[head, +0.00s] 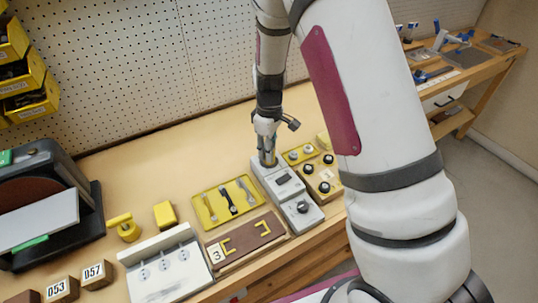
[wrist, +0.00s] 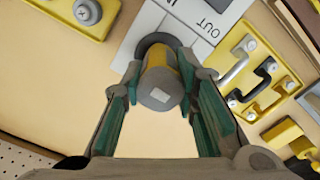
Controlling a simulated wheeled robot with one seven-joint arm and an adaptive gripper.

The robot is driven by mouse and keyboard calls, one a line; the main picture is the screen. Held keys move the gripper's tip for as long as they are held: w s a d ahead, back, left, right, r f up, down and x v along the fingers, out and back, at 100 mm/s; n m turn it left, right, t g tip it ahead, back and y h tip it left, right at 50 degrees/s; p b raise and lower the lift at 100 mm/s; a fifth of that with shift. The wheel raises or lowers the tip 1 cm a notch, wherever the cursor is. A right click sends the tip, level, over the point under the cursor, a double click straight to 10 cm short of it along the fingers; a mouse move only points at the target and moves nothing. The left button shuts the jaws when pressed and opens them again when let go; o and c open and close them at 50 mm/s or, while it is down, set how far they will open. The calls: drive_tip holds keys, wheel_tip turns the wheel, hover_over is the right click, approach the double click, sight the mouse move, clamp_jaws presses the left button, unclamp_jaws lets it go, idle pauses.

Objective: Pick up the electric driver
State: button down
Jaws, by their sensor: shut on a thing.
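The electric driver (wrist: 160,92) looks like a stubby cylinder with a grey end cap, a pale square mark and a yellow side. It stands in a dark ring on a pale panel marked OUT. My gripper (wrist: 162,76) is around it, a finger on each side, shut on it. In the head view my gripper (head: 267,150) points down at the back end of the grey unit (head: 287,187). The driver's lower part is hidden in the ring, and the head view hardly shows it.
A yellow tray with handles (head: 207,216) lies left of the grey unit, with a brown board (head: 240,245) in front. A box with black knobs (head: 318,184) is close on the right. A yellow block (head: 165,214) stands farther left. The bench behind is clear.

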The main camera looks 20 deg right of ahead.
wheel_tip(320, 180, up, 10)
drive_tip(key=shift+r+b, duration=0.1)
drive_tip(key=shift+b, duration=0.2)
drive_tip(key=c, duration=1.8)
unclamp_jaws()
drive_tip(key=c, duration=0.5)
